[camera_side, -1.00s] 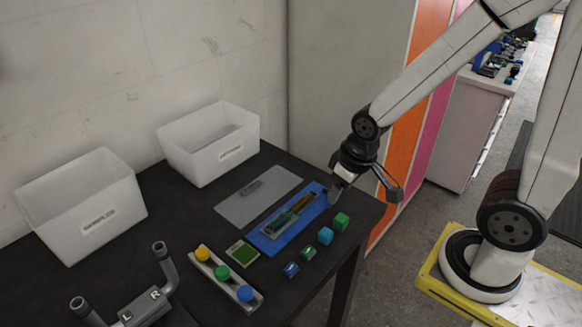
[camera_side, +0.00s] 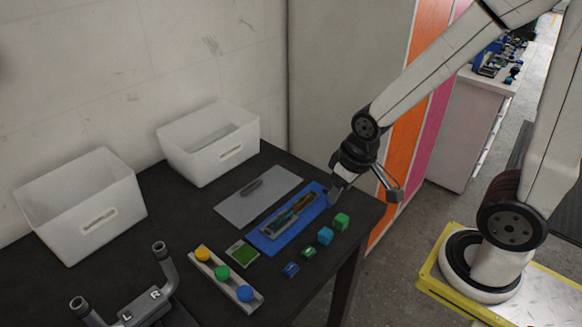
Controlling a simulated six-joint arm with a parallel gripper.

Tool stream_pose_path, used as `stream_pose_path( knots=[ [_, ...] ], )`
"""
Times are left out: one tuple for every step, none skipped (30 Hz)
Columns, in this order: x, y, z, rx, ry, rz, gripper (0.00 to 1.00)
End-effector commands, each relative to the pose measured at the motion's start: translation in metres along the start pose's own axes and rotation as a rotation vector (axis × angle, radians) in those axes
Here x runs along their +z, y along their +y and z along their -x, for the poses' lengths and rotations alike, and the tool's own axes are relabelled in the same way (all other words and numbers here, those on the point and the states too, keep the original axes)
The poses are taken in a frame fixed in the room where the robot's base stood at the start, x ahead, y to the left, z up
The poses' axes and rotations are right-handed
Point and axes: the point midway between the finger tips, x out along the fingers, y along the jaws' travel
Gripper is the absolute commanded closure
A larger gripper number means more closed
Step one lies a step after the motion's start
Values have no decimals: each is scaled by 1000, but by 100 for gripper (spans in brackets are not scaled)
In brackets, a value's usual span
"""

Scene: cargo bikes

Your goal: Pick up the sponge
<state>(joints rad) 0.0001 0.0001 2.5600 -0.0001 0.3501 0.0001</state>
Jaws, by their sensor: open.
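A flat green square pad with a pale border (camera_side: 243,253), which looks like the sponge, lies on the dark table between the button strip and the blue mat. My gripper (camera_side: 364,194) is open and empty. It hangs above the table's right side, by the far right end of the blue mat, well to the right of the green pad. Nothing covers the pad.
The blue mat (camera_side: 265,243) holds tools. Small blue and green blocks, one a green cube (camera_side: 341,221), line the right edge. A grey mat (camera_side: 235,210), a button strip (camera_side: 210,271), a two-handled controller (camera_side: 140,302) and white bins (camera_side: 190,168) (camera_side: 70,240) occupy the rest.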

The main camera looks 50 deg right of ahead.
Motion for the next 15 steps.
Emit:
stream_pose_path(
  knots=[
    [0, 0, 0, 0, 0, 0, 42],
    [0, 0, 0, 0, 0, 0, 42],
    [0, 0, 0, 0, 0, 0, 42],
    [0, 0, 0, 0, 0, 0, 42],
    [0, 0, 0, 0, 0, 0, 42],
    [0, 0, 0, 0, 0, 0, 42],
    [0, 0, 0, 0, 0, 0, 42],
    [0, 0, 0, 0, 0, 0, 42],
    [0, 0, 0, 0, 0, 0, 42],
    [0, 0, 0, 0, 0, 0, 33],
    [0, 0, 0, 0, 0, 0, 23],
    [0, 0, 0, 0, 0, 0, 15],
    [0, 0, 0, 0, 0, 0, 15],
    [0, 0, 0, 0, 0, 0, 15],
    [0, 0, 0, 0, 0, 0, 15]
  ],
)
